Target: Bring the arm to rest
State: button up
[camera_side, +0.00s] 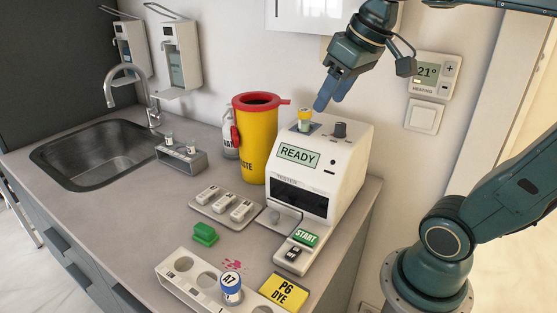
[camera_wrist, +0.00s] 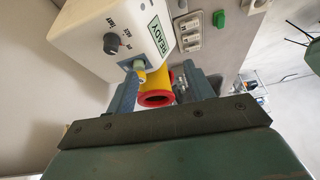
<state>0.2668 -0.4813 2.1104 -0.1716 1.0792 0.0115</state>
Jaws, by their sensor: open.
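My gripper (camera_side: 330,98) is open and raised above the white tester (camera_side: 338,165), just right of and above a vial (camera_side: 304,121) with a yellow band standing in the tester's top socket. The jaws hold nothing. In the wrist view both fingers of my gripper (camera_wrist: 165,86) stand apart. The tester (camera_wrist: 85,50) shows there at the upper left. Its display (camera_side: 299,155) reads READY.
A yellow waste bin (camera_side: 257,145) with a red rim stands left of the tester. A white rack (camera_side: 185,268) with a blue-capped A7 vial (camera_side: 231,287), a green block (camera_side: 205,233) and a yellow dye box (camera_side: 284,291) are in front. A thermostat (camera_side: 434,75) is on the wall.

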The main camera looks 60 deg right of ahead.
jog(key=s+a+f+n, duration=0.1)
jog(key=s+a+f, duration=0.3)
jog(key=s+f, duration=0.3)
jog(key=shift+f+t, duration=0.3)
jog(key=shift+f, duration=0.35)
